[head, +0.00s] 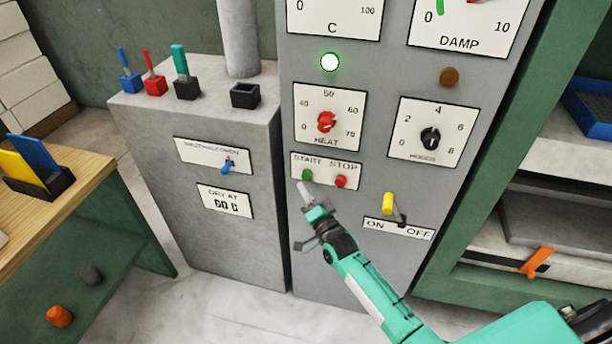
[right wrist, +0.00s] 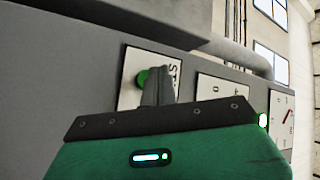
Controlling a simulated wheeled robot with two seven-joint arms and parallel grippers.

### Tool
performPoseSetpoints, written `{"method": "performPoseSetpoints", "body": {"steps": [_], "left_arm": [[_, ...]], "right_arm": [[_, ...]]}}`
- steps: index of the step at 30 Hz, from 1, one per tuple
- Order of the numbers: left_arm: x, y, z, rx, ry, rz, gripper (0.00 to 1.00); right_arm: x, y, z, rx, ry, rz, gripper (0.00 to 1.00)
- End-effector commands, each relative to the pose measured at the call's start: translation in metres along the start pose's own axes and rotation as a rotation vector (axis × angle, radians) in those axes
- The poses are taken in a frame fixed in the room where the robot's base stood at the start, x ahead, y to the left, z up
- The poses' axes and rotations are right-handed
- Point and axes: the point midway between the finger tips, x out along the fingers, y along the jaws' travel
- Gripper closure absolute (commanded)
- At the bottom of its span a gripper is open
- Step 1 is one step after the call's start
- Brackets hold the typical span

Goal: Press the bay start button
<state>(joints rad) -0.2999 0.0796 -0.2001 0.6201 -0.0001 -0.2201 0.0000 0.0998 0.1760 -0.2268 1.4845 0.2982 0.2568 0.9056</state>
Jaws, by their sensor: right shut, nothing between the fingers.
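The green start button (head: 307,175) sits under the word START on a white plate (head: 325,158) on the grey control panel. The red stop button (head: 341,182) is to its right. My right gripper (head: 303,187) is shut and empty, its fingertips just below the green button in the head view. In the right wrist view the green button (right wrist: 143,79) shows beside the shut fingers (right wrist: 158,84), partly hidden by them. I cannot tell whether the fingertips touch it. My left gripper is not in view.
Above the buttons are a red heat knob (head: 326,122) and a lit green lamp (head: 330,62). A yellow ON/OFF lever (head: 388,204) is to the lower right. A grey cabinet (head: 160,130) with coloured levers stands left, and a shelf with an orange handle (head: 537,262) right.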

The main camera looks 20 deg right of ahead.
Motion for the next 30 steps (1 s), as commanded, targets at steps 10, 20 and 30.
{"method": "performPoseSetpoints", "body": {"steps": [10,20,30], "left_arm": [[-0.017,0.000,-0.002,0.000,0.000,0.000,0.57],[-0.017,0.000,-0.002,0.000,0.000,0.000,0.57],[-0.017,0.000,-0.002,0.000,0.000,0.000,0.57]], "right_arm": [[-0.024,-0.019,0.017,0.001,-0.001,0.001,1.00],[-0.026,-0.019,0.019,0.000,0.000,0.000,1.00],[-0.026,-0.019,0.018,0.000,0.000,0.000,1.00]]}}
